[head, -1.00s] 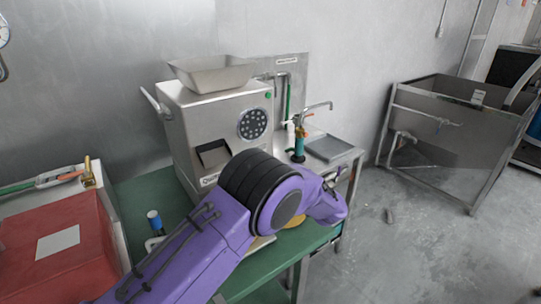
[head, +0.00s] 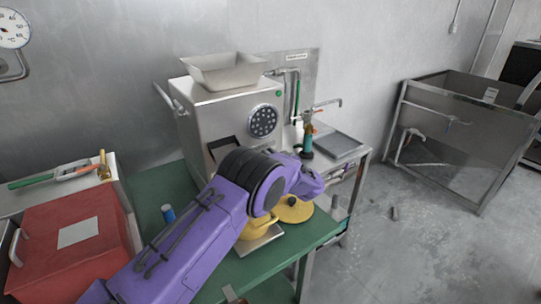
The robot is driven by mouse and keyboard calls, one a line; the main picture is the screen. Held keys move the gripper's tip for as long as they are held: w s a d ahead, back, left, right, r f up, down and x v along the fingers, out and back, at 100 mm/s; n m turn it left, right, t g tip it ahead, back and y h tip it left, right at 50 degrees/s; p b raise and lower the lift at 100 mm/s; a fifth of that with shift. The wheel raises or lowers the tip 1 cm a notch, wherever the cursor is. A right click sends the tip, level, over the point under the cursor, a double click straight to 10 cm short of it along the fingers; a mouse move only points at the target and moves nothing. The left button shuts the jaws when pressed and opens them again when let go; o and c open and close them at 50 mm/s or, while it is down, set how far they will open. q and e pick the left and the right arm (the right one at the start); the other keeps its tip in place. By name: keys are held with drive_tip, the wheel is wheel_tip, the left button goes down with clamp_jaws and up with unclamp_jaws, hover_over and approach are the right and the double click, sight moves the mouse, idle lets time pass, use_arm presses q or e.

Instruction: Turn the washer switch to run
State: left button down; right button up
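My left arm, purple with black bands, comes in from the lower left. Its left gripper (head: 330,178) is at the arm's far end, by the front edge of the small sink counter (head: 338,145); its fingers are too small and hidden to read. A wall panel (head: 296,75) with a label, a green tube and a tap stands behind the counter. A green bottle-like fitting (head: 306,142) with an orange top stands on the counter's left side. I cannot clearly make out a washer switch. My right gripper cannot be made out.
The steel grinder (head: 230,115) with its hopper (head: 222,70) stands behind my arm. A yellow pot (head: 259,229) and yellow lid (head: 294,210) sit on the green table (head: 280,262). A red box (head: 75,245) is at left. A large sink (head: 465,125) stands at right; floor between is mostly clear.

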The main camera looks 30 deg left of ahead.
use_arm(q)
drive_tip(key=shift+f, duration=0.1)
drive_tip(key=shift+s+a+f+n+b, duration=0.1)
drive_tip(key=shift+s+n+b, duration=0.15)
drive_tip(key=shift+n+b, duration=1.2)
drive_tip(key=shift+s+a+f+n+b, duration=0.1)
drive_tip(key=shift+s+f+n+b, duration=0.1)
drive_tip(key=shift+n+b, duration=1.2)
drive_tip(key=shift+s+a+f+n+b, duration=0.2)
drive_tip(key=shift+n+b, duration=0.55)
drive_tip(key=shift+n, duration=1.3)
drive_tip(key=shift+s+d+r, duration=0.1)
drive_tip(key=shift+d+r, duration=0.05)
drive_tip(key=c, duration=1.2)
unclamp_jaws()
drive_tip(key=shift+o, duration=0.2)
